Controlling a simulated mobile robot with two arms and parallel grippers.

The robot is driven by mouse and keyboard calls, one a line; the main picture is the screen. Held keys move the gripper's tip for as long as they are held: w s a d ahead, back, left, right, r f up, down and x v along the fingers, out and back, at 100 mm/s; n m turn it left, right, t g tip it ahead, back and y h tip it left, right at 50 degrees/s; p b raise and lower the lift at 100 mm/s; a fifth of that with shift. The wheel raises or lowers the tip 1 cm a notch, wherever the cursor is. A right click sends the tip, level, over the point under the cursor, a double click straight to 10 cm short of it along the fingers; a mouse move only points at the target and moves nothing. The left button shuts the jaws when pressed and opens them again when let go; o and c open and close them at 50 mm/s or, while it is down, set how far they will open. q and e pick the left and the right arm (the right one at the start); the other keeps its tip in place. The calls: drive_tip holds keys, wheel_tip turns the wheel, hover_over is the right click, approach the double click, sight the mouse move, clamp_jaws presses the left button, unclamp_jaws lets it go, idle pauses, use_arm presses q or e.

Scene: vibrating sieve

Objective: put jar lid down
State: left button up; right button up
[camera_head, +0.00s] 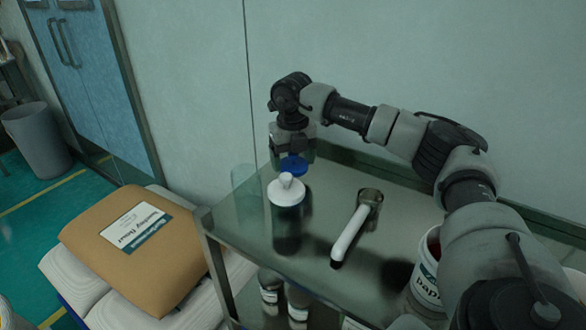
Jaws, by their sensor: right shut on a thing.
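A round blue jar lid (293,165) is directly below the fingers of my right gripper (293,148), which is shut on it. The fingertips are small and dark in the head view, so the exact grip is hard to make out. The lid is above the back left part of the metal table (325,195), just behind a white knobbed piece (286,190). I cannot tell whether the lid touches anything below. A clear glass vessel (244,181) stands left of the lid. My left gripper is out of the picture.
A scoop with a white handle (350,236) lies at the table's middle. A white labelled tub (427,280) stands at the right, partly behind my right arm. Small bottles (298,302) sit on the shelf below. A brown sack (135,247) lies left of the table.

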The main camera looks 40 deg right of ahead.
sight(293, 163)
drive_tip(key=shift+f, duration=1.7)
drive_tip(key=shift+f, duration=0.1)
drive_tip(key=o, duration=0.9)
drive_tip(key=shift+c, duration=0.2)
wheel_tip(293, 163, up, 12)
drive_tip(key=shift+r+b, duration=0.15)
drive_tip(key=shift+b, duration=0.15)
